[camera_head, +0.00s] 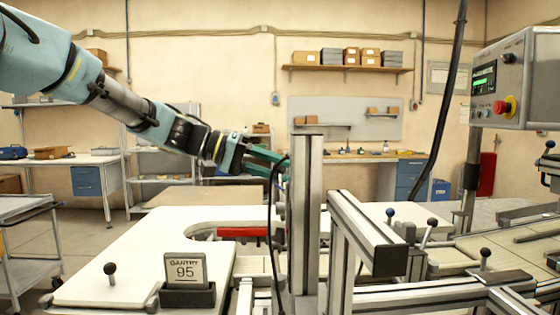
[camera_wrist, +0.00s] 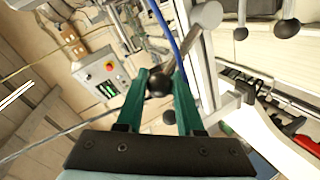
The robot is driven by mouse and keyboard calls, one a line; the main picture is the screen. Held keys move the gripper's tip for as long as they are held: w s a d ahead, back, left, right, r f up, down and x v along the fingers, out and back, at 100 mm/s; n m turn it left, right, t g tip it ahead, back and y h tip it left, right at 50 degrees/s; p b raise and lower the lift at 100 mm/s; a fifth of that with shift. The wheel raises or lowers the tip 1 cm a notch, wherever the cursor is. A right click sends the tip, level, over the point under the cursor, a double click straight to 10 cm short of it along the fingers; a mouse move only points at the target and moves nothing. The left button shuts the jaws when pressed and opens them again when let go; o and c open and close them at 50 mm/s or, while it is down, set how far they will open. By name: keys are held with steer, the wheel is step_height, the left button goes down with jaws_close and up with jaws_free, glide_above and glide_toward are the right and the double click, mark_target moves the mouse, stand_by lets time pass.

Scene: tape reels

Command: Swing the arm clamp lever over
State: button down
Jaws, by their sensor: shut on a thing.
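My gripper (camera_head: 278,163) reaches in from the upper left and ends at the upright metal post, which hides part of its green fingertips. In the wrist view, my gripper (camera_wrist: 161,76) has its two green fingers closed on a dark ball knob (camera_wrist: 158,84), taken to be the end of the arm clamp lever.
Other ball-topped levers (camera_head: 432,222) stand on the frame at right, and one knob (camera_head: 110,268) on the pale table at left. A control box (camera_head: 510,85) with a red button hangs at upper right.

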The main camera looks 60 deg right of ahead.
steer(key=shift+w+d+f, duration=0.15)
steer(key=shift+d+f, duration=0.05)
steer(key=shift+w+d+f+b, duration=0.25)
steer(key=shift+d+f+b, duration=0.1)
steer(key=shift+b, duration=0.2)
steer(key=c, duration=0.5)
jaws_free()
steer(key=b+v, duration=0.3)
steer(key=v, duration=0.8)
steer(key=shift+d, duration=0.15)
steer(key=shift+c, duration=0.4)
